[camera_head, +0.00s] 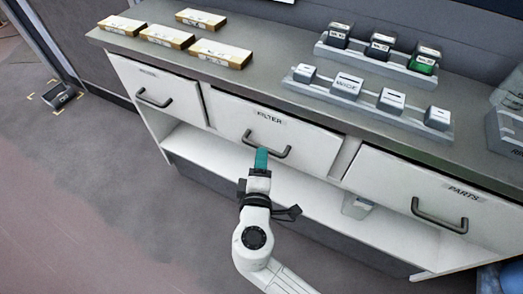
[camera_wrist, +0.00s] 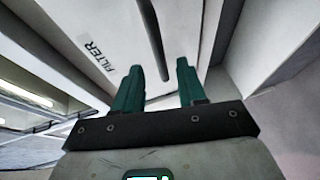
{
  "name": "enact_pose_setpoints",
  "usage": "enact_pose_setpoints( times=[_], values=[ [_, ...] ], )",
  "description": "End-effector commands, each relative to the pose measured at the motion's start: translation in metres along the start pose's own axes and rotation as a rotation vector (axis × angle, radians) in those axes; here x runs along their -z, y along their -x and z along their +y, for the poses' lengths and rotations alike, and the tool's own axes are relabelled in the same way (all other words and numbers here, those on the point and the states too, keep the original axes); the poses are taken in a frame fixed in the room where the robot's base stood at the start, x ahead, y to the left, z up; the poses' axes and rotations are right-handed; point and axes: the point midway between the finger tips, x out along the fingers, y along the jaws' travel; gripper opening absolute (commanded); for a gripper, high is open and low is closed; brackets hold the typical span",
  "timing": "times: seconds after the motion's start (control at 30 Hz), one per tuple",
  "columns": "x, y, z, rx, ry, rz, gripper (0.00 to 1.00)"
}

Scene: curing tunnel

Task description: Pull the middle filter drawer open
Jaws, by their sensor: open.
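The middle drawer (camera_head: 225,107) has a white front labelled FILTER and a dark bar handle (camera_head: 282,154). It looks shut or nearly so. My gripper (camera_head: 262,153) is at the handle, its teal fingers reaching up to the bar and hiding part of it. In the wrist view my gripper (camera_wrist: 159,65) is open, with the two fingers apart. The handle (camera_wrist: 151,35) runs down the drawer front (camera_wrist: 115,25), its lower end showing between the fingertips. I cannot tell whether either finger touches it.
A left drawer (camera_head: 182,92) and a PARTS drawer (camera_head: 385,180) flank it. The counter (camera_head: 270,85) above carries several boxes (camera_head: 220,53) and racks of stamp-like blocks (camera_head: 365,97). An open shelf (camera_head: 215,152) lies below. The floor (camera_head: 130,180) in front is clear.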

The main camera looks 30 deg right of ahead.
Motion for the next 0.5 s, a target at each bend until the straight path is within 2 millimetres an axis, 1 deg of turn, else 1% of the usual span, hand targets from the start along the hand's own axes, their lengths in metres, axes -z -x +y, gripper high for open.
enact_pose_setpoints(
  times=[0.03, 0.1, 0.2, 0.33, 0.5],
  values=[
    [0.0, -0.009, 0.0, -0.001, 0.0, -0.003, 0.41],
    [-0.001, -0.02, 0.0, -0.001, -0.001, -0.003, 0.41],
    [0.0, -0.031, 0.0, -0.001, 0.0, -0.001, 0.41],
    [0.0, -0.04, 0.0, 0.0, 0.0, -0.001, 0.41],
    [-0.001, -0.043, 0.0, 0.0, 0.0, -0.001, 0.41]
  ],
)
